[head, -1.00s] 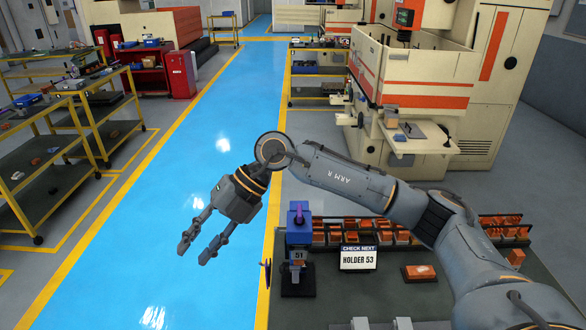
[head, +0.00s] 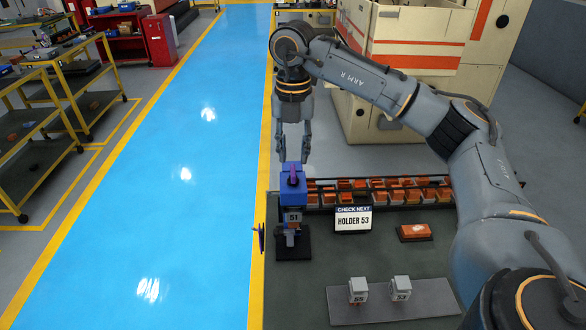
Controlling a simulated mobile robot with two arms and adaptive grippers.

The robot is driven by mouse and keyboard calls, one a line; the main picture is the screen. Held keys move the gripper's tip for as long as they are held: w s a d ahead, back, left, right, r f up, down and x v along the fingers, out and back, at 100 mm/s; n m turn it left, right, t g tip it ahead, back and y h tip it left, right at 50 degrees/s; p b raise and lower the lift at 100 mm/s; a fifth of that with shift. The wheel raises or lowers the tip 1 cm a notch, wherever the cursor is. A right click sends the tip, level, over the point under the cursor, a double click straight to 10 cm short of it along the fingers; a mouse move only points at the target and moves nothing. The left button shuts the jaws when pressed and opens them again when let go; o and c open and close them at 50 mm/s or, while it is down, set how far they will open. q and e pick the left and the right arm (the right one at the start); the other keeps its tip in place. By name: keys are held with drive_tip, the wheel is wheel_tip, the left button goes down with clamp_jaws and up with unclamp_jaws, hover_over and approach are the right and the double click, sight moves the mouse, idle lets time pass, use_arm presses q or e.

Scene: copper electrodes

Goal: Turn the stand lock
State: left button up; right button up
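The stand (head: 291,205) has a blue head with a purple lever-like part (head: 293,178) on top, which may be the lock. It stands upright on a black base at the left edge of the table, with a holder marked 51 (head: 293,217) in its front. My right gripper (head: 292,158) points down just above and behind the stand's head. Its two fingers are apart with nothing visible between them. I cannot tell whether the fingertips touch the stand. My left gripper is not in view.
A sign (head: 353,219) reads "CHECK NEXT HOLDER 53". Behind it is a rack (head: 328,198) of copper electrodes. One orange block (head: 415,232) lies to the right. The table (head: 300,285) is clear around the stand's front.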

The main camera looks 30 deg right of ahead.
sight(293, 170)
wheel_tip(293, 170, down, 4)
drive_tip(key=shift+r+b, duration=0.15)
drive_tip(key=shift+b, duration=0.95)
drive_tip(key=shift+r+p, duration=0.3)
drive_tip(key=shift+r, duration=0.05)
drive_tip(key=shift+f, duration=0.2)
drive_tip(key=shift+f, duration=0.2)
clamp_jaws()
